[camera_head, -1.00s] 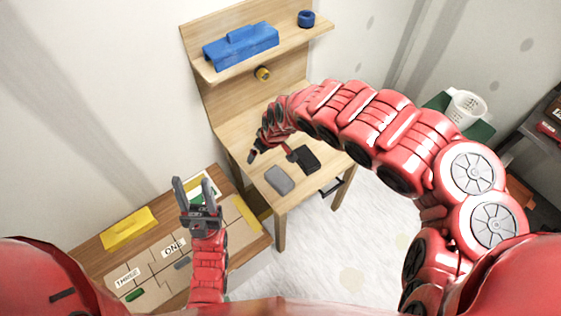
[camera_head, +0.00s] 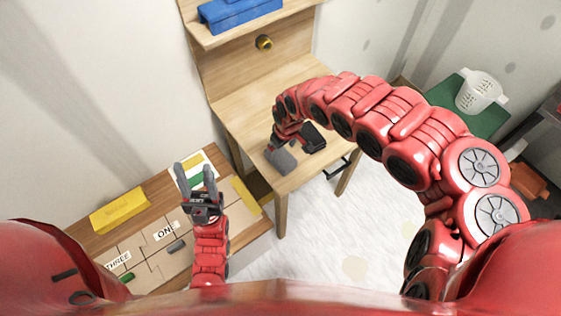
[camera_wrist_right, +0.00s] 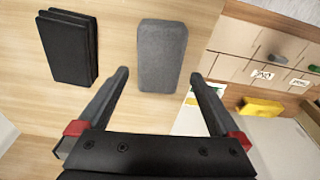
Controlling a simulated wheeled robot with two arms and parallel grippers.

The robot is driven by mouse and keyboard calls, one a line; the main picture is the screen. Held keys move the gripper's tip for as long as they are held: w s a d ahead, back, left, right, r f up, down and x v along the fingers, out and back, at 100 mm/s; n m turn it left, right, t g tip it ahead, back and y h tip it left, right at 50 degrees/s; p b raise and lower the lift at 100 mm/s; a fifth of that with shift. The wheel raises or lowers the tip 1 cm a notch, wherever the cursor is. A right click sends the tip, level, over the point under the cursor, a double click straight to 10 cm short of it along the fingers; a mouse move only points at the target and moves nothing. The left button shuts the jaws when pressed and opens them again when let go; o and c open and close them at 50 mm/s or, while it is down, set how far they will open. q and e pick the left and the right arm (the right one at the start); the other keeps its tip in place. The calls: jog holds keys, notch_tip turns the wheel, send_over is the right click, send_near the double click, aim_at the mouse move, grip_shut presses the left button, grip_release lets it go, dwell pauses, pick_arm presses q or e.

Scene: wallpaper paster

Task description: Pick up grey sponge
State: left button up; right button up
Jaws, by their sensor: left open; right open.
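The grey sponge (camera_head: 282,160) lies flat on the wooden table (camera_head: 258,105), near its front edge. In the right wrist view the sponge (camera_wrist_right: 162,55) lies ahead of the fingertips, about in line with the gap between them. My right gripper (camera_wrist_right: 158,82) is open and empty, with its fingers spread wider than the sponge. In the head view it hangs just above the sponge's far side and partly hides it. My left gripper (camera_head: 195,168) is open and empty, pointing up above the low wooden surface at left.
A black block (camera_wrist_right: 70,48) lies beside the sponge. The left surface holds a yellow box (camera_head: 120,209) and cardboard pieces (camera_head: 150,240) labelled ONE and THREE. A blue toolbox (camera_head: 238,12) sits on the shelf. A white basket (camera_head: 480,92) stands at right.

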aim_at(281, 155)
jog(key=f, duration=0.4)
jog(key=shift+w+a+f, duration=0.1)
jog(key=shift+w+a, duration=0.05)
jog(key=shift+a, duration=0.1)
jog(key=shift+w+d+f, duration=0.1)
jog(key=shift+f, duration=0.45)
jog(key=c, duration=1.2)
jog(key=shift+o, duration=0.2)
notch_tip(281, 155, up, 9)
jog(key=shift+r+p, duration=0.1)
jog(key=shift+p, duration=0.6)
jog(key=shift+r, duration=0.45)
